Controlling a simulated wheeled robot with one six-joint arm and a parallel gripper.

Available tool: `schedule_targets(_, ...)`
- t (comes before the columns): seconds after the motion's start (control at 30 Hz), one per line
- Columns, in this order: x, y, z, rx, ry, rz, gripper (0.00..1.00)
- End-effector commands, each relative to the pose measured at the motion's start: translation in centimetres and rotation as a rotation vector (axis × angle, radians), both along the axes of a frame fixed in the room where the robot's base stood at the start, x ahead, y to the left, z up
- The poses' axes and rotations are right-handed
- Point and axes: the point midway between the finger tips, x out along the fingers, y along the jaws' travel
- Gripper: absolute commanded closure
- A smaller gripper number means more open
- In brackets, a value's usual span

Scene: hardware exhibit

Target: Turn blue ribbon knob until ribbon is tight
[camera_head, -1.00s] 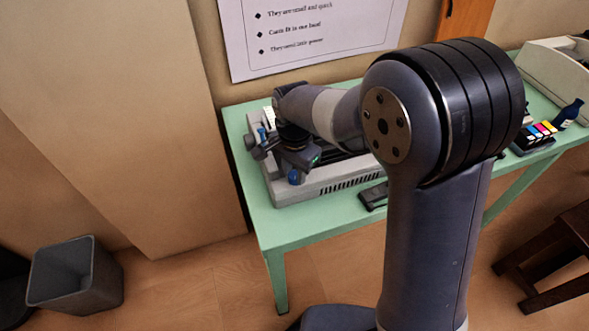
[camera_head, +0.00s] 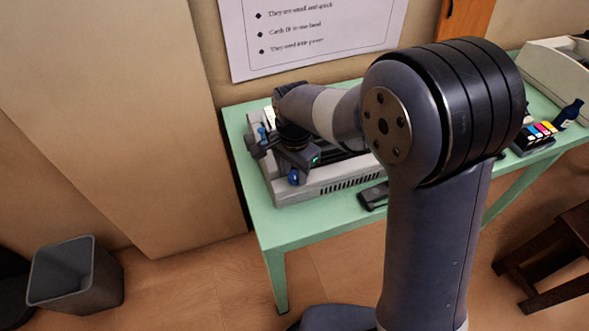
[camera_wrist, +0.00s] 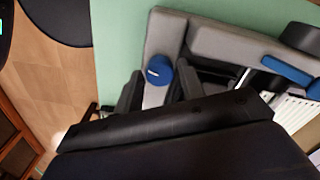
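A grey printer-like machine (camera_head: 335,182) sits on the green table. A round blue knob (camera_head: 293,178) with a pale mark is at its front left corner, and it also shows in the wrist view (camera_wrist: 159,70). My gripper (camera_wrist: 160,78) is open, with one dark finger on each side of the knob and a visible gap to each. The knob lies at or just beyond the fingertips; I cannot tell its depth. In the head view my gripper (camera_head: 302,157) is just above the knob. A blue bar (camera_wrist: 286,70) shows at the right in the wrist view. The ribbon cannot be made out.
A small dark object (camera_head: 373,196) lies in front of the machine. Colored cartridges (camera_head: 540,132) and a blue bottle (camera_head: 571,112) stand at the right on the table (camera_head: 285,232). A grey bin (camera_head: 75,275) is on the floor at left, a dark stool (camera_head: 555,255) at right.

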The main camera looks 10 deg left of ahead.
Motion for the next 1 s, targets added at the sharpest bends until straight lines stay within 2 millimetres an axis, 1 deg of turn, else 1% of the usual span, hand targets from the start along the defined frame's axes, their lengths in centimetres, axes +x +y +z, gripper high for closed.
schedule_targets(0.07,0.0,0.0,0.4,0.001,-0.002,0.0,0.63)
schedule_targets(0.17,0.1,0.0,1.7,0.002,-0.004,0.0,0.63)
schedule_targets(0.4,0.1,0.1,6.6,0.004,-0.006,0.0,0.63)
schedule_targets(0.5,0.0,0.0,8.4,0.002,-0.004,0.0,0.63)
schedule_targets(0.6,0.1,0.1,9.7,0.002,-0.004,0.0,0.63)
schedule_targets(0.77,0.0,0.0,10.7,0.001,-0.002,0.0,0.63)
schedule_targets(1.0,0.0,0.0,10.8,0.001,-0.001,0.0,0.63)
